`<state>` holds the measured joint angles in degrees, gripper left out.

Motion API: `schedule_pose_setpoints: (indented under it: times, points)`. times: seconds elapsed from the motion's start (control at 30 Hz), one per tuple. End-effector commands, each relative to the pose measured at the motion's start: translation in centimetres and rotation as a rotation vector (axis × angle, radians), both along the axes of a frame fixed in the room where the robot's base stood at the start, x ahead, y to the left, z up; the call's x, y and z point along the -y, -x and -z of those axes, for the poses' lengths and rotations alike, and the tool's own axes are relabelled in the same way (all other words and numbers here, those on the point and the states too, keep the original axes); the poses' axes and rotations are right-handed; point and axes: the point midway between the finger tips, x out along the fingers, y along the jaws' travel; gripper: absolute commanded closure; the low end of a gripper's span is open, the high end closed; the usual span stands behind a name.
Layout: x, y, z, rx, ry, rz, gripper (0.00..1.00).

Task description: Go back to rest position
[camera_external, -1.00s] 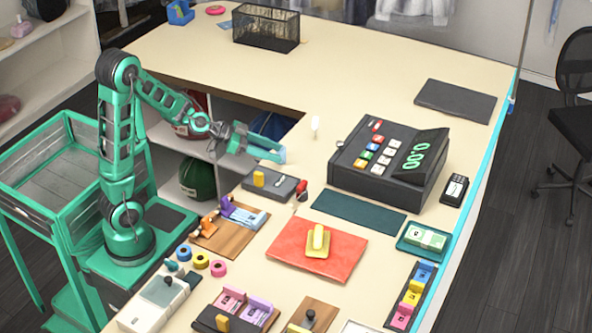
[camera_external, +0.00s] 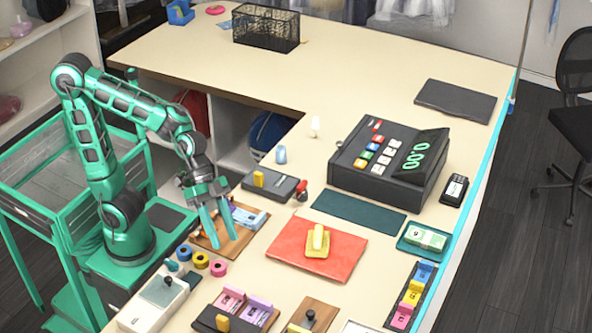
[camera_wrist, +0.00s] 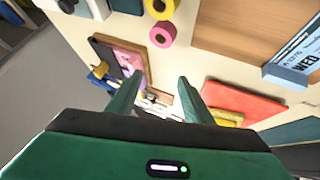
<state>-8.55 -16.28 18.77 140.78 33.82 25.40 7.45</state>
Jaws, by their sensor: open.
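My gripper (camera_external: 222,226) is open and empty, with its two green fingers pointing down over the counter. In the external view it hangs in front of the wooden board with blue-white cards (camera_external: 246,217), hiding part of that board. In the wrist view my gripper (camera_wrist: 160,92) shows its fingers apart with nothing between them. My arm is folded back, with its elbow raised over its base at the left.
The counter (camera_external: 350,62) holds a cash register (camera_external: 385,165), a red mat (camera_external: 290,250) with a yellow object (camera_external: 317,240), tape rolls (camera_external: 201,260) and a black mesh basket (camera_external: 266,28). A small blue-grey object (camera_external: 281,155) stands near the counter's inner edge. The back middle is clear.

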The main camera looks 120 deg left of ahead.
Motion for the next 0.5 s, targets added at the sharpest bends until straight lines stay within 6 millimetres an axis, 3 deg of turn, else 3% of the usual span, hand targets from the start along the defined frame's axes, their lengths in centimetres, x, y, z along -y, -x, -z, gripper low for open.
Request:
schedule_pose_setpoints:
  times: [0.03, 0.2, 0.3, 0.5]
  points:
    - [2.0, 0.7, -0.3, -0.020, 0.004, 0.040, 0.54]
    - [7.0, 3.8, -0.8, -0.111, 0.007, 0.132, 0.54]
    - [9.1, 5.6, -1.0, -0.156, 0.006, 0.172, 0.54]
    - [11.4, 8.0, -1.3, -0.214, -0.002, 0.221, 0.54]
